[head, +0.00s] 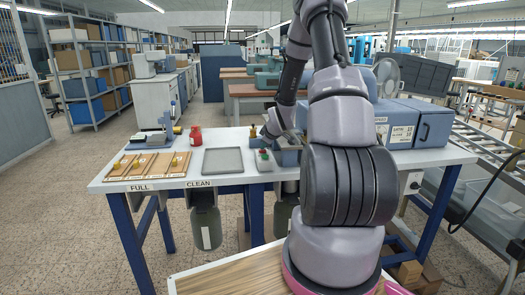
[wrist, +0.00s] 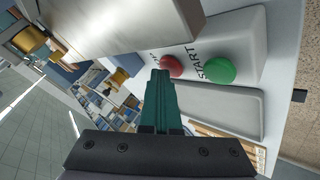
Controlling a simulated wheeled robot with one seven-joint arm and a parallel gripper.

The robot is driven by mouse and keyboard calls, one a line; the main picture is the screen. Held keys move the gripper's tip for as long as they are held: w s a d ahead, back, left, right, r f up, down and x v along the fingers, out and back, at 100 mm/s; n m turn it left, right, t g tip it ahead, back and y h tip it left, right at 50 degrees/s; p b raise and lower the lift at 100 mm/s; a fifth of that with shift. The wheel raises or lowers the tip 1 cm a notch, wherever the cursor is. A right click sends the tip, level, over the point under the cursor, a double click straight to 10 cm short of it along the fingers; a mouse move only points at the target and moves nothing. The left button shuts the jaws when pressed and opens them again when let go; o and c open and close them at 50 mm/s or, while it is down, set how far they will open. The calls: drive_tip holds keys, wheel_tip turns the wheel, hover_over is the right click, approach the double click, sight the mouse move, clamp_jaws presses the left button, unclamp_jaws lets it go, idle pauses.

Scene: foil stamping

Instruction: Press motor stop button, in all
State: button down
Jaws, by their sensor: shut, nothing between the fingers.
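The pale control box (head: 264,165) stands on the white table, right of the grey tray. In the wrist view the box (wrist: 252,38) carries a red button (wrist: 171,66) and a green button (wrist: 219,70). The word START is printed by the green button; the lettering by the red one is partly hidden. My gripper (wrist: 160,74) is shut and empty, its green fingertips beside the red button in the picture. I cannot tell whether they touch it. In the head view my gripper (head: 266,139) is just behind the box.
A grey tray (head: 222,161) and wooden boards (head: 148,166) lie to the left on the white table (head: 236,178). A red container (head: 196,136) stands behind them. A blue-grey machine (head: 288,154) is close on the right of the box, and a large metal part (wrist: 120,20) crosses the wrist view.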

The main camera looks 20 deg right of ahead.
sight(264, 151)
drive_tip(key=shift+r, duration=0.8)
drive_tip(key=shift+r, duration=2.55)
